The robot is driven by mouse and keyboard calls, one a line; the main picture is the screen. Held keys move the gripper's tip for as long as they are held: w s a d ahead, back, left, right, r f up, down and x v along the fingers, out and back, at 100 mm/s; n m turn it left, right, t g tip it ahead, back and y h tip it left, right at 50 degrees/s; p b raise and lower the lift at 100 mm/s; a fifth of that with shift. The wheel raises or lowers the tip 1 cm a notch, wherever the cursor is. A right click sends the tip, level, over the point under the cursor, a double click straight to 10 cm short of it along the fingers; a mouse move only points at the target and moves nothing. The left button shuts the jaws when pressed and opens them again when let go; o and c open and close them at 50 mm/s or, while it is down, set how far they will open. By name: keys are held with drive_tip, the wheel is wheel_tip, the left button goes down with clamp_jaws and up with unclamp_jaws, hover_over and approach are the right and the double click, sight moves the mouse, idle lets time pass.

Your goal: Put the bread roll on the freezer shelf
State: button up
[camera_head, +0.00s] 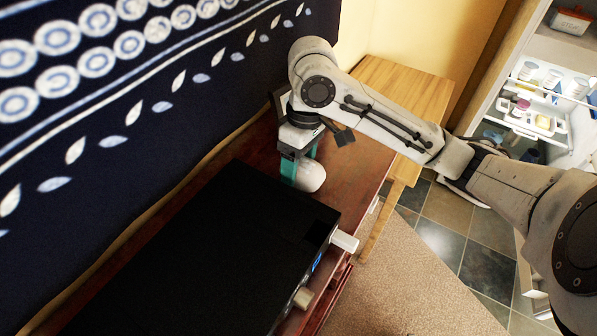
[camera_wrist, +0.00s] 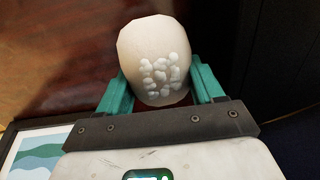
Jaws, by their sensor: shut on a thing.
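The bread roll (camera_wrist: 152,42) is pale and rounded with small white lumps on one side. In the wrist view it sits between the green fingers of my gripper (camera_wrist: 160,86), which is shut on it. In the head view my gripper (camera_head: 299,168) points down over the dark red wooden cabinet top, and the white end of the roll (camera_head: 311,177) shows below the fingers. I cannot tell whether the roll touches the wood. An open white fridge-like unit with shelves (camera_head: 540,80) stands at the upper right, far from my gripper. Which shelf is the freezer shelf is unclear.
A large black appliance (camera_head: 200,260) with pale knobs lies on the cabinet, close to my gripper. A patterned dark blue hanging (camera_head: 130,90) covers the wall behind. A light wooden table (camera_head: 400,85) stands beyond. Carpet (camera_head: 410,280) and tiled floor (camera_head: 450,235) lie clear toward the unit.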

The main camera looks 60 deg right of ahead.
sight(298, 175)
drive_tip(key=shift+f, duration=1.5)
drive_tip(key=shift+f, duration=0.25)
drive_tip(key=o, duration=1)
drive_tip(key=shift+o, duration=0.2)
drive_tip(key=shift+r, duration=0.1)
